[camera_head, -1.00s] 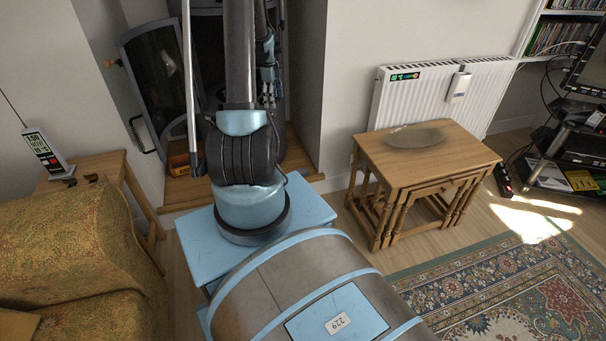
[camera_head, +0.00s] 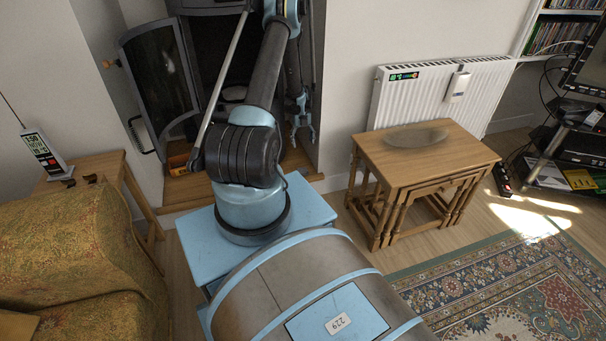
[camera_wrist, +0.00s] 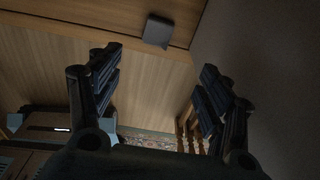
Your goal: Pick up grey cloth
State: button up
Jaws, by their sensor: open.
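My gripper (camera_head: 303,132) hangs low at the right side of the fireplace alcove, just left of the wall edge, in the head view. In the wrist view my gripper (camera_wrist: 159,75) has its two fingers wide apart with nothing between them. A small dark grey squarish item (camera_wrist: 158,31) lies on the wooden surface beyond the fingertips there, apart from them. It may be the grey cloth, but the dim light does not let me tell. I cannot make it out in the head view.
The alcove wall (camera_wrist: 265,60) is close on the right in the wrist view. An open stove door (camera_head: 160,80) stands at left. A nest of wooden tables (camera_head: 455,160) bears a flat greyish oval thing (camera_head: 415,137). A sofa (camera_head: 75,250) is at lower left.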

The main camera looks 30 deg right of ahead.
send_over(302, 169)
jog(key=f, duration=1.2)
jog(key=shift+w+d+f, duration=0.2)
jog(key=shift+w+d, duration=0.05)
jog(key=shift+d, duration=0.15)
jog(key=shift+s+a+f, duration=0.1)
jog(key=shift+a+f, duration=0.05)
jog(key=shift+f, duration=1.15)
jog(key=shift+s+a+f, duration=0.1)
jog(key=shift+f, duration=1.2)
jog(key=c, duration=0.7)
jog(key=shift+c, duration=0.2)
